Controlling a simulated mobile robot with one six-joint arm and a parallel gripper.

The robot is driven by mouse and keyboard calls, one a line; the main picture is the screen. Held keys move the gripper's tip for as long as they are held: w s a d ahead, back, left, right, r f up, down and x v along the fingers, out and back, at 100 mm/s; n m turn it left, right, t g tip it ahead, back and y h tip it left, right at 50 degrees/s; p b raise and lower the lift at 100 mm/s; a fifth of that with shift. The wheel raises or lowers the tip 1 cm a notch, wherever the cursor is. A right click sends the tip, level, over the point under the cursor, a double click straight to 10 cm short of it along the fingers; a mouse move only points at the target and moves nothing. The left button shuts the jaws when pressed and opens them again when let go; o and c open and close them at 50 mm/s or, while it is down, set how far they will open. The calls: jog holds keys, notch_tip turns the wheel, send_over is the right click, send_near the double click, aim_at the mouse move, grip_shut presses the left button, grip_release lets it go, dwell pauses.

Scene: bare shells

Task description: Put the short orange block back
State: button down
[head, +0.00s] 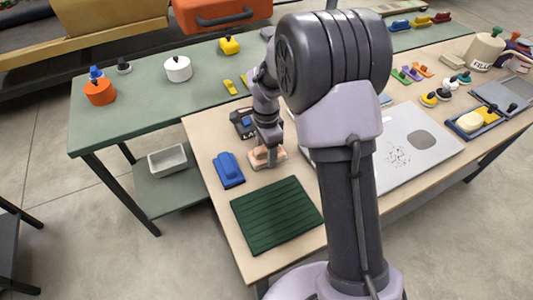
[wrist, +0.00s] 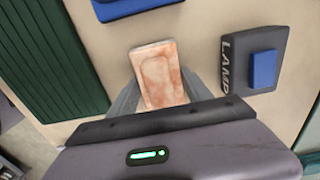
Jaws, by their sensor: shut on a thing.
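A short block (wrist: 160,72) with a pale orange, marbled face sits between the two grey fingers of my gripper (wrist: 163,92) in the wrist view. The gripper is shut on it. In the head view the block (head: 260,158) shows under my gripper (head: 268,148), over the wooden table between a blue block and a dark holder. I cannot tell whether the block touches the table. The fingers and arm partly hide it.
The dark holder (wrist: 238,75), marked LAMP, has a blue piece in it. The larger blue block (head: 228,170) lies left of my gripper. A dark green ridged mat (head: 275,215) lies nearer. A grey laptop-like panel (head: 420,150) lies right, behind my arm.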

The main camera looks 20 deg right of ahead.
jog(key=shift+r, duration=0.1)
jog(key=shift+f, duration=0.2)
jog(key=shift+c, duration=2.3)
grip_release()
jog(key=shift+r, duration=0.1)
